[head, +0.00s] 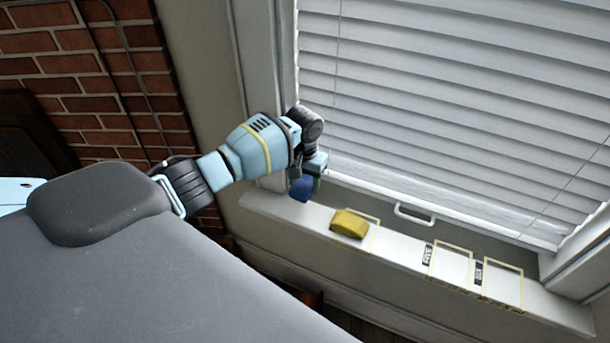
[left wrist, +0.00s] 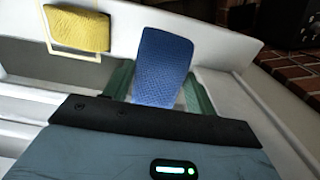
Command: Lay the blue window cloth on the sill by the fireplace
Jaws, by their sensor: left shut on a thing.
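The blue window cloth (head: 302,189) is between the fingers of my left gripper (head: 309,170), at the left end of the white sill (head: 395,255). In the left wrist view the cloth (left wrist: 163,62) is a textured blue piece between two green fingers, and the left gripper (left wrist: 158,88) is shut on it. The cloth is at the sill's end nearer the brickwork. I cannot tell whether its lower edge touches the sill. In the head view the gripper hides part of the cloth. My right gripper is not in view.
A yellow sponge (head: 349,224) lies on the sill to the right of the cloth, on a yellow-outlined area. Two more yellow outlines (head: 452,261) with dark labels are empty further right. A white handle (head: 414,213) and blinds (head: 450,100) are behind. Red brickwork (head: 80,75) is at left.

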